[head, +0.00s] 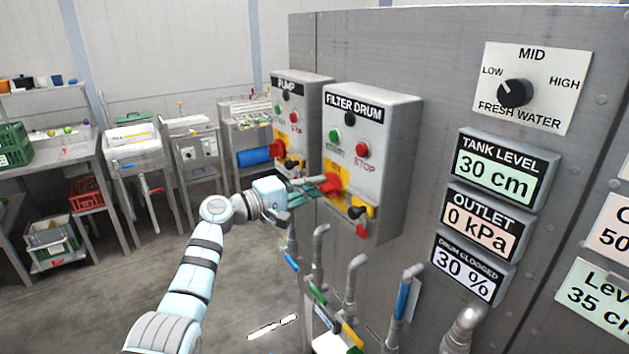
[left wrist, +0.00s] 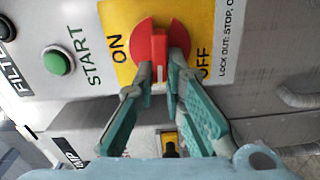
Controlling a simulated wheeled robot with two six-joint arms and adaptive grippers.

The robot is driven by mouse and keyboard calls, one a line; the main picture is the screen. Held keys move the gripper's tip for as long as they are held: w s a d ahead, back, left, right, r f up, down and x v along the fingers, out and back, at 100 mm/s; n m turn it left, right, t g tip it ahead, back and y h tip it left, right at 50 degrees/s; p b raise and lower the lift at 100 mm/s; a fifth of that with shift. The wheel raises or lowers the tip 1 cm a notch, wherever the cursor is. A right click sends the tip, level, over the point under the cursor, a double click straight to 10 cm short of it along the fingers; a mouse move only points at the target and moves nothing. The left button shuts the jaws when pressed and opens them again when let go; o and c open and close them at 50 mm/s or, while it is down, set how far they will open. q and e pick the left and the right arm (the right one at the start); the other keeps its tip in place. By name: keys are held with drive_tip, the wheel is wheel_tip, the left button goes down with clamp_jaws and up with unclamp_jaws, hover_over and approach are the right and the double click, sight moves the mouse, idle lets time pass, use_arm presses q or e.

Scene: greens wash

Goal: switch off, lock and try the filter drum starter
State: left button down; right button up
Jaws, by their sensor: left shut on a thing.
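The filter drum starter (head: 385,150) is a grey box on the panel with a green START button (head: 335,136), a red STOP button (head: 362,150) and a dark round part under its label. My left gripper (head: 328,186) is shut on its red rotary handle (left wrist: 152,38), on a yellow plate (left wrist: 120,20) marked ON and OFF. In the left wrist view the handle's grip, with a white mark, lies between the two words. Below it in the head view are a black knob-like part (head: 354,212) and a red piece (head: 361,231). My right gripper is out of view.
The pump starter (head: 305,85) is just left of the filter drum box. Pipes with coloured handles (head: 402,298) stand below. Displays (head: 495,175) and a fresh water knob (head: 514,93) are at right. Sinks and benches stand at the left, with open floor between.

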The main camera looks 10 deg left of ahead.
use_arm(q)
drive_tip(key=shift+f+n, duration=0.1)
drive_tip(key=shift+n, duration=0.5)
drive_tip(key=c, duration=1.7)
unclamp_jaws()
drive_tip(key=shift+o, duration=0.2)
drive_tip(key=v, duration=1.2)
